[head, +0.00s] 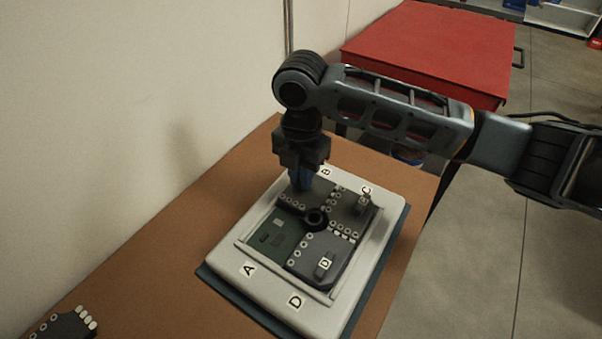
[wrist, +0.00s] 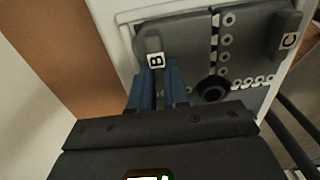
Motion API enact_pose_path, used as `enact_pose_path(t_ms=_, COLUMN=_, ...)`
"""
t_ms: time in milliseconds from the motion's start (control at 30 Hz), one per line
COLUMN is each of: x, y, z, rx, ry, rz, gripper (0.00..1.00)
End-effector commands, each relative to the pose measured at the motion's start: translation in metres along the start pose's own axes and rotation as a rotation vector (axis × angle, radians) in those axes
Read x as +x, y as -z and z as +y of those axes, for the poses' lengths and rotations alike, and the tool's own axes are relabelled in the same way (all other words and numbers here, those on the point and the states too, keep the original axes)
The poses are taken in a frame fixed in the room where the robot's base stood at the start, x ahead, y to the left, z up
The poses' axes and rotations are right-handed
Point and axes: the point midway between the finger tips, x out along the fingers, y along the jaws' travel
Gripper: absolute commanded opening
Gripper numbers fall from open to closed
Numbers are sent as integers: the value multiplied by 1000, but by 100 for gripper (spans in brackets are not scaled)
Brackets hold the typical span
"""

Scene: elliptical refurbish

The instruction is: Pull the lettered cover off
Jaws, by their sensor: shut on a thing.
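A white unit (head: 222,256) with letters A, B, C and D on its rim lies on the brown table. Grey cover B (head: 318,190) is in its far section; its upright handle marked B (wrist: 154,48) shows in the wrist view. My gripper (head: 301,186) points down, its blue fingers shut on the B handle; the fingers partly hide it. Cover B looks seated, level with its neighbours. Cover C (head: 352,208) and cover D (head: 322,262) are in place with their handles. Section A shows a bare green circuit board (head: 270,240).
A black round knob (head: 316,217) stands at the centre where the sections meet. A dark grey piece with white rings (head: 65,327) lies at the table's near left. A white wall (head: 120,110) runs along the left. A red cabinet (head: 440,50) stands behind. The brown table (head: 150,265) is clear left of the unit.

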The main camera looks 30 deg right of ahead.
Motion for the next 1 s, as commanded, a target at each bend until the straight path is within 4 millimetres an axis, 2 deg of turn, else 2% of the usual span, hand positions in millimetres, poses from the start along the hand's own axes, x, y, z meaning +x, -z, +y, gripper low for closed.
enact_pose_path(t_ms=467, x=-4, y=0, z=0, rx=0, ry=-1, rz=-1, gripper=0)
enact_pose_path(t_ms=1000, x=-42, y=0, z=0, rx=0, ry=0, rz=0, gripper=0)
